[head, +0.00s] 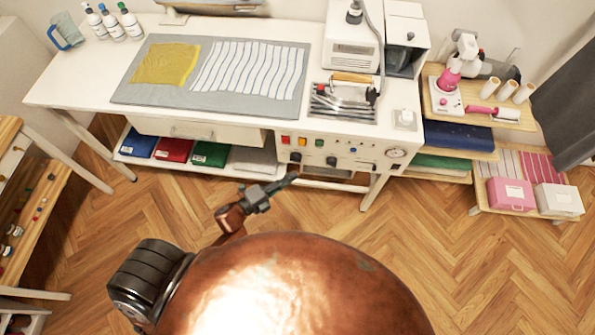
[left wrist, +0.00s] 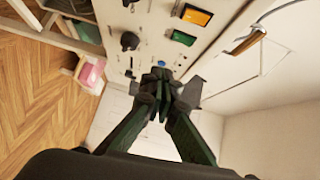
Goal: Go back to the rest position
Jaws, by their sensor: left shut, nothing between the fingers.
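My left gripper (head: 291,178) is in front of the ironing table, at the height of its control panel in the head view. It is shut and empty. In the left wrist view its two fingers (left wrist: 163,88) meet at the tips, with the panel (left wrist: 150,45) and its knobs and coloured buttons behind them. My copper-coloured body fills the lower middle of the head view. My right gripper is not in either view.
The white table (head: 75,85) carries a grey mat (head: 150,97) with a yellow cloth (head: 165,64) and a striped cloth (head: 250,70). An iron (head: 345,97) rests at the right. Shelves (head: 480,155) stand right and a rack (head: 30,200) left. The wooden floor (head: 480,280) is clear.

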